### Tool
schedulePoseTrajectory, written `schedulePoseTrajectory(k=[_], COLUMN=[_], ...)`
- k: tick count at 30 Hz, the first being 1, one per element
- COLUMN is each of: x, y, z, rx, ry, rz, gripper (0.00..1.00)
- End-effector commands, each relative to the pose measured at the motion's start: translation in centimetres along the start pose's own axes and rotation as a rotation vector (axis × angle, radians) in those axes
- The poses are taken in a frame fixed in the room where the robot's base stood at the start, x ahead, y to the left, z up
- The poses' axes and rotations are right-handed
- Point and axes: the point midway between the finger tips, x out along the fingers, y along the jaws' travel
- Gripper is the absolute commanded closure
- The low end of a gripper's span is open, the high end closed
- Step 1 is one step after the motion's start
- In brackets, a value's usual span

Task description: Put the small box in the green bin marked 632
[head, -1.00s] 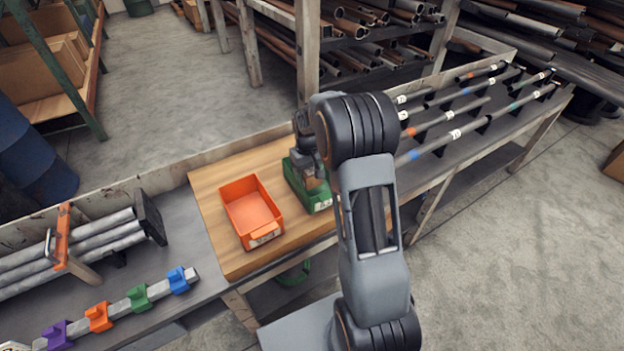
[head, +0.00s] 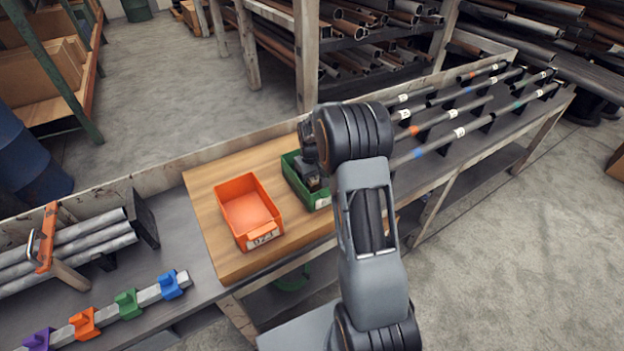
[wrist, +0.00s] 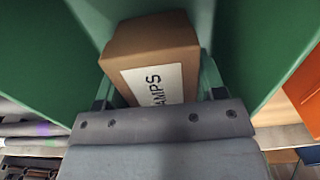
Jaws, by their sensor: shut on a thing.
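The small box (wrist: 150,50) is brown cardboard with a white label reading "AMPS" in the wrist view. My gripper (wrist: 155,100) is shut on it, with a finger at each side. Green walls of the green bin (wrist: 40,60) surround the box. In the head view the green bin (head: 321,203) stands on the wooden board, and my gripper (head: 308,172) reaches down into it. The box is hidden there, and the bin's number is mostly covered or too small to read. I cannot tell whether the box touches the bin floor.
An orange bin (head: 248,207) with a numbered label stands left of the green bin on the wooden board (head: 222,255). Clamped pipes (head: 80,245) and coloured blocks on a bar lie at left. Several dark pipes (head: 450,135) lie on supports at right.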

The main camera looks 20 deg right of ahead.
Motion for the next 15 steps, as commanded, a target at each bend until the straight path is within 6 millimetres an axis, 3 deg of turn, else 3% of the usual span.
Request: schedulePoseTrajectory(k=[8,9,15], x=[0.36,0.41,0.26], y=[0.19,0.20,0.22], z=[0.05,0.07,0.04], rx=[0.004,0.004,0.005], ry=[0.004,0.003,0.004], rz=[0.000,0.000,0.000], gripper=[0.86,0.35,0.16])
